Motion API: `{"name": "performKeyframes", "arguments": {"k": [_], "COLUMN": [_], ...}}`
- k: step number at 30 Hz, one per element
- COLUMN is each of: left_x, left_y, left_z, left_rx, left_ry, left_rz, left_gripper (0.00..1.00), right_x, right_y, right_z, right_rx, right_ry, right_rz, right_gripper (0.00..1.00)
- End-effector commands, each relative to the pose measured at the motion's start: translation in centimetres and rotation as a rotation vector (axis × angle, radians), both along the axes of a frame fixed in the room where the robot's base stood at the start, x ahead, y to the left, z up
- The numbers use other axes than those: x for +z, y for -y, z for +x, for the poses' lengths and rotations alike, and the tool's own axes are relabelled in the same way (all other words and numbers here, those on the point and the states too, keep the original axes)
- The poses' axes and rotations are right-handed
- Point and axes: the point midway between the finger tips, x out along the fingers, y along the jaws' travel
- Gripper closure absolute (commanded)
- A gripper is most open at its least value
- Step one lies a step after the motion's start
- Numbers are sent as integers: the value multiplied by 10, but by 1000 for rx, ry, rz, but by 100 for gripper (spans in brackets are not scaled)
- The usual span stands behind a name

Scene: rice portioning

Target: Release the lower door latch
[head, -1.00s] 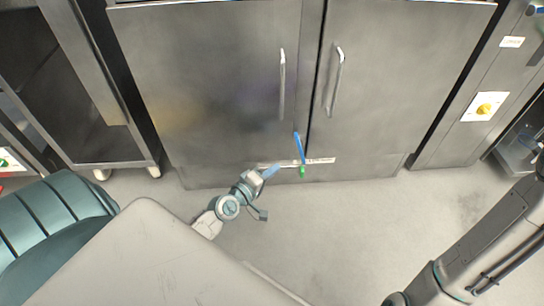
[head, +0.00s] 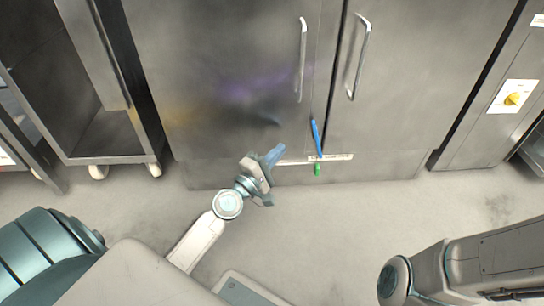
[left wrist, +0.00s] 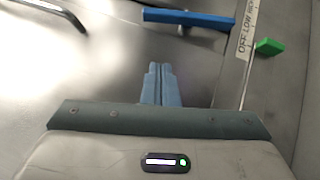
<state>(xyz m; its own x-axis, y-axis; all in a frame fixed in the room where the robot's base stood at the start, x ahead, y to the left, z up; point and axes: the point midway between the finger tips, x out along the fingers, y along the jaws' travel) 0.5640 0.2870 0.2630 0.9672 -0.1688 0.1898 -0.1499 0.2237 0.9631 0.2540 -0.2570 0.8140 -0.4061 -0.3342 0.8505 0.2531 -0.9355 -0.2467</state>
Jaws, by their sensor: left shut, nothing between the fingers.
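The lower door latch shows as a blue lever (head: 316,137) near the bottom of the seam between two steel cabinet doors. It is close to upright, leaning slightly left at its top. A pale label strip (head: 338,157) lies beside the lever's foot. My left gripper (head: 280,149) is shut and empty, left of the lever and apart from it. My right gripper is out of view.
The left door (head: 215,70) and right door (head: 430,80) have long metal handles and look closed. A wheeled steel rack (head: 110,160) stands at left. A panel with a yellow knob (head: 512,99) is at right. Grey floor (head: 300,225) in front is clear.

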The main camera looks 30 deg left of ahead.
Motion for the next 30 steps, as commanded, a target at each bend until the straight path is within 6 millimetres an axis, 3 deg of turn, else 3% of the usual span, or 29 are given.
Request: {"name": "performKeyframes", "arguments": {"k": [8, 16, 30], "left_x": [14, 20, 21], "left_y": [12, 37, 41], "left_z": [56, 70, 73], "left_rx": [0, 0, 0], "left_ry": [1, 0, -2], "left_rz": [-3, 0, 4], "left_gripper": [100, 100, 100], "right_x": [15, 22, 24], "right_y": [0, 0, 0], "right_z": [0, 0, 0], "right_rx": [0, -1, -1], "right_ry": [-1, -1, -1], "right_rz": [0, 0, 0], "right_gripper": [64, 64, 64]}}
